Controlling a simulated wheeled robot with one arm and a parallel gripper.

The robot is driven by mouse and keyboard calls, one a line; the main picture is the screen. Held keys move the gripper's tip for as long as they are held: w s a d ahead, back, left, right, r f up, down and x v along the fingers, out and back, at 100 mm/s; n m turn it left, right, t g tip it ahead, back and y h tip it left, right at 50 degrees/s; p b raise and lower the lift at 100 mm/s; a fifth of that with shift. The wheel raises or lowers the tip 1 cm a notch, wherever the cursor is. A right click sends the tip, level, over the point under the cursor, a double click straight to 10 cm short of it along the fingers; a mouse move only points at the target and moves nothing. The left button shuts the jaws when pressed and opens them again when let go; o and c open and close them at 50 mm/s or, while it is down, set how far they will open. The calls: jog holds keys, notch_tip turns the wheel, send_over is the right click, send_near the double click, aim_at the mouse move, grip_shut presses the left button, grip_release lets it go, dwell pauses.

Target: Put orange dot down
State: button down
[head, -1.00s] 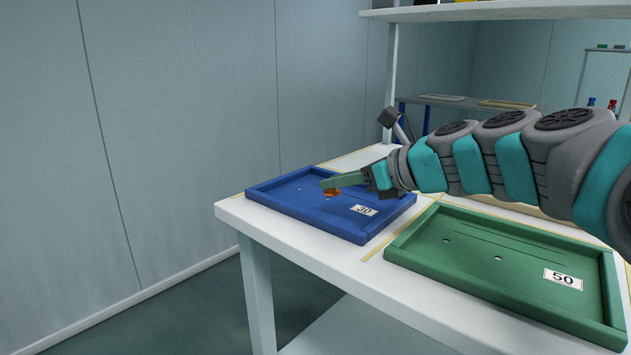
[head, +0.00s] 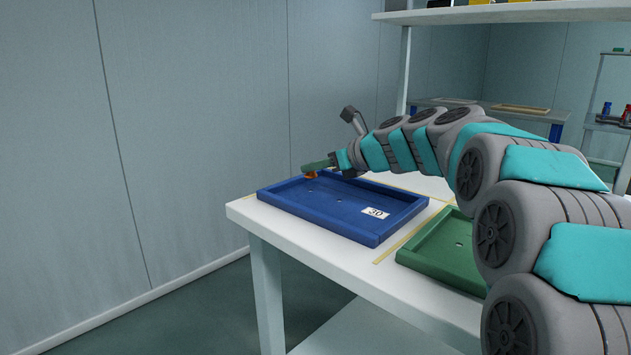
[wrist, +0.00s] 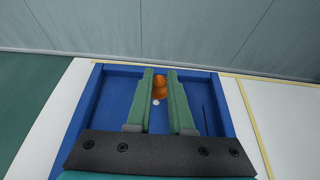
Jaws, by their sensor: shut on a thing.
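The orange dot (head: 311,176) is a small round orange piece at the fingertips of my gripper (head: 318,166). In the wrist view the orange dot (wrist: 160,86) sits between the two green fingers of my gripper (wrist: 160,80), which are shut on it. It is over the far left part of the blue tray (head: 375,235), which is marked 30. Whether the piece touches the tray floor cannot be told. A small pale hole (wrist: 156,102) in the tray shows just nearer than the piece in the wrist view.
A green tray (head: 425,262) lies to the right on the white table (head: 243,210), partly hidden by my arm. A grey wall (head: 190,110) stands behind. A shelf (head: 500,13) hangs above at the upper right.

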aim_at(315, 177)
notch_tip(315, 177, down, 4)
jog(key=shift+r+b, duration=0.25)
jog(key=shift+b, duration=0.2)
jog(key=c, duration=0.8)
grip_release()
jog(key=shift+r, duration=0.1)
jog(key=p+v, duration=0.1)
jog(key=v, duration=1.1)
